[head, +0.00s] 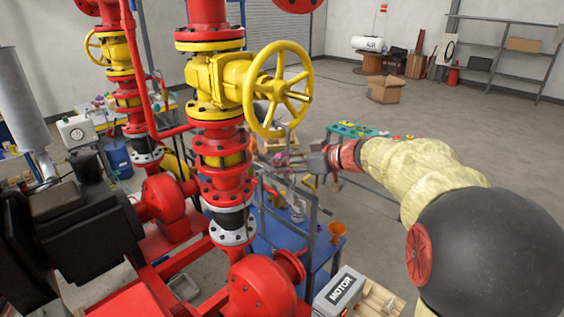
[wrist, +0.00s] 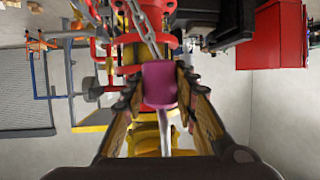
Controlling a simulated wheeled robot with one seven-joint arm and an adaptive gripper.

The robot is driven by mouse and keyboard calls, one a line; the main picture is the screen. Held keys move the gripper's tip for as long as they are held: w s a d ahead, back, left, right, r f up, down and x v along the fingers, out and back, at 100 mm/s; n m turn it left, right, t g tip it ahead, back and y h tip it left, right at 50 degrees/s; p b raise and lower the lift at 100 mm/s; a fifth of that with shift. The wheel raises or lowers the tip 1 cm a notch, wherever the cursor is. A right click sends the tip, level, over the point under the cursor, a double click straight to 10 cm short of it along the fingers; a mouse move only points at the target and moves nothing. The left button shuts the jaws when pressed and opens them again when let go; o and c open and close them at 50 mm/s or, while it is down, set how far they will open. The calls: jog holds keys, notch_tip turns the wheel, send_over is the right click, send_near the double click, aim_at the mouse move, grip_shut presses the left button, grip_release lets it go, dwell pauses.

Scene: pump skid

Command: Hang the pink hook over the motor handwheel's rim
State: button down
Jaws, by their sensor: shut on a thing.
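My gripper (head: 290,160) is below and just right of the near yellow handwheel (head: 309,88), apart from its rim in the head view. In the wrist view, my gripper's jaws (wrist: 162,100) are closed on a pink block-like part of the hook (wrist: 159,84). A grey chain or metal link (wrist: 147,22) runs upward in the picture from that part. The hook's own bend is not clear in either view. The near handwheel stands upright on a yellow valve gearbox. A sign reading MOTOR (head: 341,289) stands at the bottom, and another yellow handwheel (head: 93,46) is farther left.
Red flanged piping (head: 222,185) stands left of my gripper. A blue table (head: 275,235) with a grey frame and an orange cup (head: 337,229) is below. A teal tray (head: 350,131) lies behind. Open floor spreads to the right, with a cardboard box (head: 384,90).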

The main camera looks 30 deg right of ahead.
jog(key=c, duration=1.4)
grip_release()
jog(key=shift+o, duration=0.4)
